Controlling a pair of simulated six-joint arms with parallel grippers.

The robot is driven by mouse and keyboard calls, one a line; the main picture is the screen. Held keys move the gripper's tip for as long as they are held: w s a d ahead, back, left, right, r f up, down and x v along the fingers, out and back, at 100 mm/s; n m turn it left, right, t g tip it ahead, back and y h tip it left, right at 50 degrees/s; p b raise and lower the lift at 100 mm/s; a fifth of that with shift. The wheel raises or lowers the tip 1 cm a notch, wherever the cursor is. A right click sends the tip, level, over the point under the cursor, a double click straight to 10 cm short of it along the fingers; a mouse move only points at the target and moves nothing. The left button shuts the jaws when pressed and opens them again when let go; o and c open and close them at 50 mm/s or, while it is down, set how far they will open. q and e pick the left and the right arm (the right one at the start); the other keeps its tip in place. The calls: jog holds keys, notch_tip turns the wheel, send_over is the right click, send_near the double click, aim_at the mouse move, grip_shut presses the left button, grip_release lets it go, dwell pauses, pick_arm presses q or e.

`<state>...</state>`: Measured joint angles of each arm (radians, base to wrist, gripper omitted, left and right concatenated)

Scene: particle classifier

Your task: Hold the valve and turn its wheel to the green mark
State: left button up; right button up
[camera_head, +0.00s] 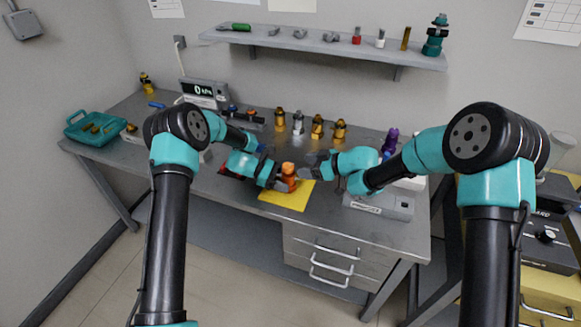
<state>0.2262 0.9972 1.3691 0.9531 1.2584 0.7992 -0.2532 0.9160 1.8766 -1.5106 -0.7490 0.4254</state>
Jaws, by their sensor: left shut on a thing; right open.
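The valve with an orange top (288,170) stands near the yellow mat (289,197) at the front middle of the bench. My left gripper (283,184) is at the valve from the left and is shut on it. My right gripper (310,170) is open, just right of the valve's orange top. The fingers hide much of the valve's body. A green mark cannot be made out at this size.
Several brass and steel fittings (317,127) stand behind on the metal bench (352,150). A teal tray (92,128) lies at the far left. A grey device (381,203) sits right of the mat. A wall shelf (300,38) with small parts hangs above.

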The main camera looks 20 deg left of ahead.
aim_at(290, 165)
jog(key=x, duration=0.6)
jog(key=shift+a+f, duration=0.1)
jog(key=shift+a, duration=0.25)
jog(key=shift+c, duration=0.4)
jog(key=c, duration=0.9)
jog(key=shift+o, duration=0.2)
jog(key=shift+w+n+g, duration=0.15)
jog(key=shift+n+g, duration=0.45)
jog(key=shift+g, duration=0.1)
jog(key=shift+w+n+g, duration=0.1)
jog(key=shift+n+g, duration=1.5)
jog(key=shift+g, duration=0.3)
jog(key=shift+w+a+n+g+h, duration=0.1)
jog(key=shift+n+g+h, duration=0.6)
jog(key=shift+n+g, duration=0.55)
jog(key=shift+a+n+g+h, duration=0.1)
jog(key=shift+n+g+h, duration=0.6)
jog(key=shift+n+g, duration=0.55)
jog(key=shift+d, duration=0.1)
